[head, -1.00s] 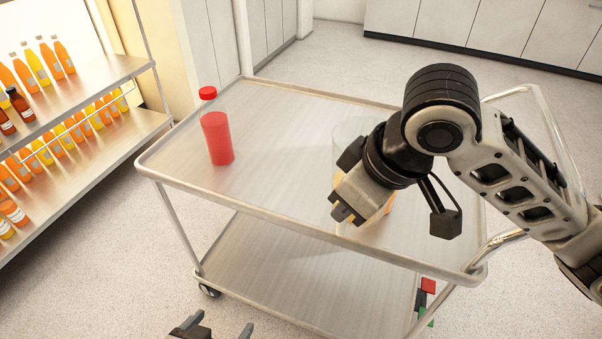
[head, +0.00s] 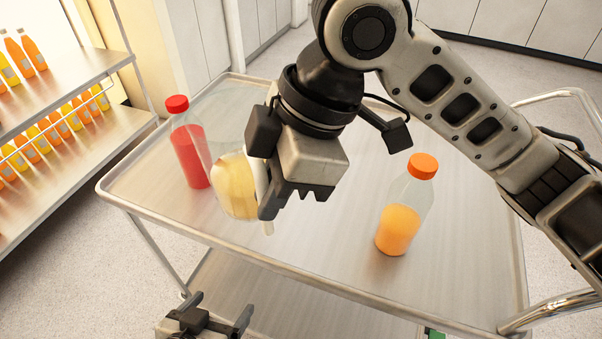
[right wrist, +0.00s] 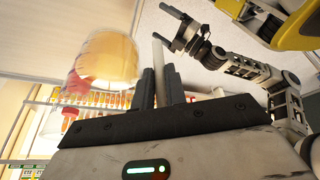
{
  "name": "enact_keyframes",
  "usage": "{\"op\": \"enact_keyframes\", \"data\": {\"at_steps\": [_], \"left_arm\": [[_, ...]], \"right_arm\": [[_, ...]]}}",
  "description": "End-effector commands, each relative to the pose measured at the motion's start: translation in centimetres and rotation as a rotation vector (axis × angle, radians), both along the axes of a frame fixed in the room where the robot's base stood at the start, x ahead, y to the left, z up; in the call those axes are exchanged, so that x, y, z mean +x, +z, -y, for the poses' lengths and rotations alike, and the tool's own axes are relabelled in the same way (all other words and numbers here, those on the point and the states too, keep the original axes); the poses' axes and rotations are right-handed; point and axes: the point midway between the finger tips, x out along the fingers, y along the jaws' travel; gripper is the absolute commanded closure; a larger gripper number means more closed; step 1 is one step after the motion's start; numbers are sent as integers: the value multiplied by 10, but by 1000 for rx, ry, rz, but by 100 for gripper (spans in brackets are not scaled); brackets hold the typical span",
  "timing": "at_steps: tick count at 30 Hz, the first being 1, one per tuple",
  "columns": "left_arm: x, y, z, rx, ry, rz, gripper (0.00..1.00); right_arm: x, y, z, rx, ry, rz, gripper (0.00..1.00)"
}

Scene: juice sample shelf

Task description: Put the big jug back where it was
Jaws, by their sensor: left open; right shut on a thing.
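The big jug (head: 237,185) is clear, with yellow-orange liquid low in it and a pale handle (right wrist: 157,68). My right gripper (head: 270,206) is shut on that handle. The jug is over the left-middle part of the cart's top, looking slightly tilted; I cannot tell how far its base is above the surface. In the right wrist view the jug (right wrist: 103,62) is left of the fingers (right wrist: 160,88), with the handle between them. My left gripper (head: 215,318) is open and empty at the bottom of the head view, below the cart's front edge.
A red bottle (head: 188,150) stands on the metal cart (head: 330,245) just left of the jug, partly overlapped by it in view. An orange-capped bottle (head: 397,222) stands right of my right gripper. A shelf (head: 120,125) of juice bottles is at left. The cart's middle front is clear.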

Motion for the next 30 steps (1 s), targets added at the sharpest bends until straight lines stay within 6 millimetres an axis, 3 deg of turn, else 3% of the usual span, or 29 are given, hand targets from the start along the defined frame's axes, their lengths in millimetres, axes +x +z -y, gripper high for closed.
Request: {"op": "enact_keyframes", "data": {"at_steps": [5,13,15,21,30], "left_arm": [[-1,-1,0,1,0,-4,16],[-7,-8,0,6,-1,-25,16],[-7,-10,0,6,-1,-26,16],[-7,-9,0,4,-1,-24,16],[-4,-3,0,0,0,-9,16]], "right_arm": [[25,-12,14,2,-8,-2,100],[80,-39,46,2,-10,0,100],[88,-55,50,3,-7,-1,100],[108,-81,61,4,-3,2,100],[120,-98,68,3,-5,3,100]]}}
